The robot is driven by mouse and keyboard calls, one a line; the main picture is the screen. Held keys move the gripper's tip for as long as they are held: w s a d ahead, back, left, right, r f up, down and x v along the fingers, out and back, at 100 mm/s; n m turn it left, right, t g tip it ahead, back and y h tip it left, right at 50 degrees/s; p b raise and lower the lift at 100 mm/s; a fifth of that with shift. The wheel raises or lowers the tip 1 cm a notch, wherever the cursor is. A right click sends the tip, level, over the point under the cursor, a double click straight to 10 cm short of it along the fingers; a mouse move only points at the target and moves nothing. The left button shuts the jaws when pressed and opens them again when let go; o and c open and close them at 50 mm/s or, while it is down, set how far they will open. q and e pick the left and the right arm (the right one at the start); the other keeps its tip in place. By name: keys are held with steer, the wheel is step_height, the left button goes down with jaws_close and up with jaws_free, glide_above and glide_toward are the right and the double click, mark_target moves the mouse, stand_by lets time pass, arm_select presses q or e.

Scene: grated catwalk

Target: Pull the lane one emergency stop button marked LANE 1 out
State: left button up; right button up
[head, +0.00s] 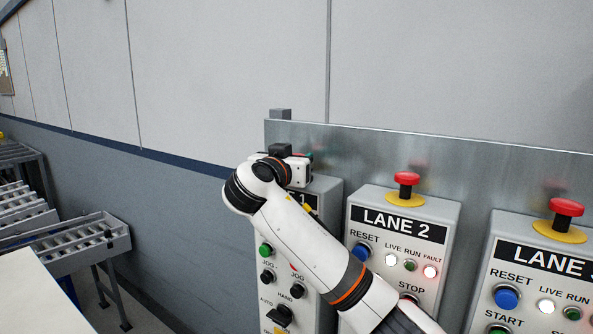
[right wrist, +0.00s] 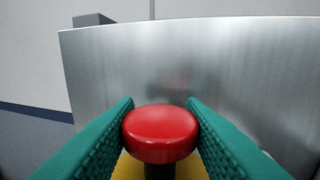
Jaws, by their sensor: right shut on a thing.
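The LANE 1 control box (head: 327,194) stands at the left of the row, largely hidden behind my right arm; only the end of its label shows. Its emergency stop button (right wrist: 160,133) is a red mushroom head on a dark stem over a yellow collar, seen in the right wrist view. My right gripper (right wrist: 161,122) has its green ridged fingers on both sides of the red head, shut on it. In the head view the right gripper (head: 300,168) is at the top of that box and the button is hidden. My left gripper is not in view.
The LANE 2 box (head: 447,215) with its red button (head: 406,179) stands close to the right. Another box (head: 566,264) with a red button (head: 566,207) is farther right. A metal panel (head: 440,155) rises behind them. Roller conveyors (head: 75,237) lie at left.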

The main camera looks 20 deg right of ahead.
steer(key=o, duration=1)
steer(key=shift+r, duration=0.45)
steer(key=shift+c, duration=0.2)
steer(key=shift+f, duration=0.1)
steer(key=shift+s+a+f, duration=0.1)
steer(key=shift+f, duration=0.05)
steer(key=b+v, duration=0.6)
steer(key=v, duration=0.6)
steer(key=shift+b, duration=0.4)
